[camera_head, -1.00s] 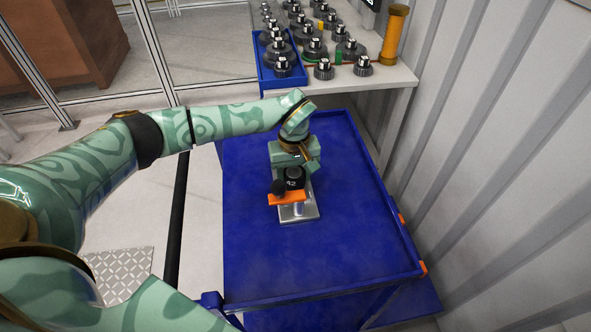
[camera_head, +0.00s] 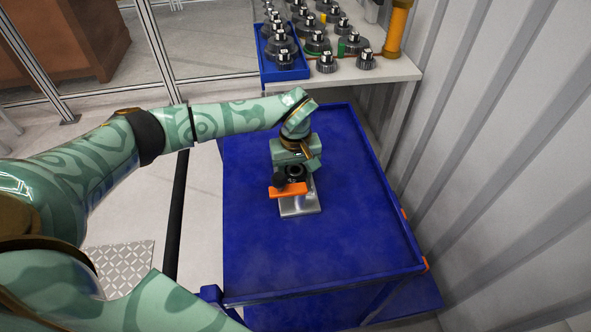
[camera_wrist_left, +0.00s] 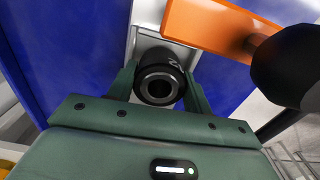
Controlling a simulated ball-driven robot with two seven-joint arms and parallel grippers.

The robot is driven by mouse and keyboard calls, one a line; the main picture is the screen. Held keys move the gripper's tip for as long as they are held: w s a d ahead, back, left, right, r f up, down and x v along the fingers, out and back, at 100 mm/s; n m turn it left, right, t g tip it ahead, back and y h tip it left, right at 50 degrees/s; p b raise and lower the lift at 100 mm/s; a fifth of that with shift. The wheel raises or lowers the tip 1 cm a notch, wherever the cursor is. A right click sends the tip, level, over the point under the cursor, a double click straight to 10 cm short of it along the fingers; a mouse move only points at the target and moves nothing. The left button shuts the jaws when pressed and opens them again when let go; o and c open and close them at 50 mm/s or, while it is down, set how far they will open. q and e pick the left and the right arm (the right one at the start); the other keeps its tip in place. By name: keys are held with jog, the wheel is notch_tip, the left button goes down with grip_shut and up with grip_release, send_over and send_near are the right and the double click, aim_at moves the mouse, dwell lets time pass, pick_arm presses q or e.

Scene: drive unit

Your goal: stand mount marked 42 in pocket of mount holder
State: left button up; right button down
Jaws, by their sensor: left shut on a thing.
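The mount marked 42 (camera_head: 295,172) is a black ringed cylinder, in the fingers of my left gripper (camera_wrist_left: 158,88). In the left wrist view the mount (camera_wrist_left: 159,84) shows its open round end, with part of the white marking on its side. The mount holder (camera_head: 300,208) is a silver metal block on the blue cart top, with an orange bar (camera_head: 289,191) and a black knob (camera_head: 279,182). The mount is at the holder, behind the orange bar. The bar hides its lower end, so I cannot tell whether it is in the pocket. My right gripper is out of view.
The blue cart top (camera_head: 310,255) is clear around the holder, with a raised rim. Behind it, a pale bench (camera_head: 395,72) carries a blue tray (camera_head: 284,72), several dark gear-like parts and a yellow column (camera_head: 396,32). A corrugated wall rises close on the right.

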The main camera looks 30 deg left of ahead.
pick_arm(q)
jog(key=shift+s+f+b, duration=0.2)
jog(key=shift+f+b, duration=0.1)
jog(key=shift+f, duration=0.3)
jog(key=o, duration=1.2)
jog(key=shift+o, duration=0.8)
jog(key=shift+d+f, duration=0.15)
notch_tip(320, 180, up, 17)
jog(key=p, duration=0.3)
jog(key=shift+w+r, duration=0.2)
notch_tip(320, 180, up, 7)
jog(key=p, duration=0.7)
